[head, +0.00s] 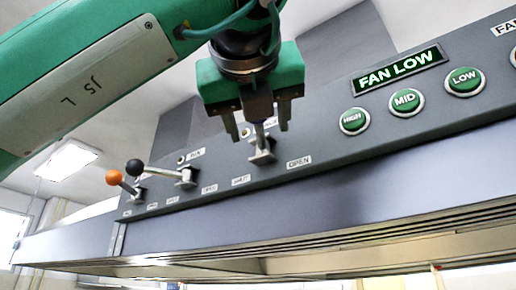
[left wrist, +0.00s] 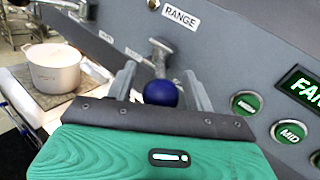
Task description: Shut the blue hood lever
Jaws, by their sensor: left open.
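The blue hood lever shows in the left wrist view as a blue ball knob (left wrist: 161,93) on a metal stem, below the RANGE label (left wrist: 180,14). My left gripper (left wrist: 161,86) is open, one finger on each side of the blue knob; contact cannot be told. My right gripper is not in view.
A black-knobbed lever (head: 135,168) and an orange-knobbed lever (head: 114,177) stand to the left on the panel. Green fan buttons (head: 406,102) and the FAN LOW sign (head: 397,70) are to the right. A stockpot (left wrist: 53,69) stands below, at left in the left wrist view.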

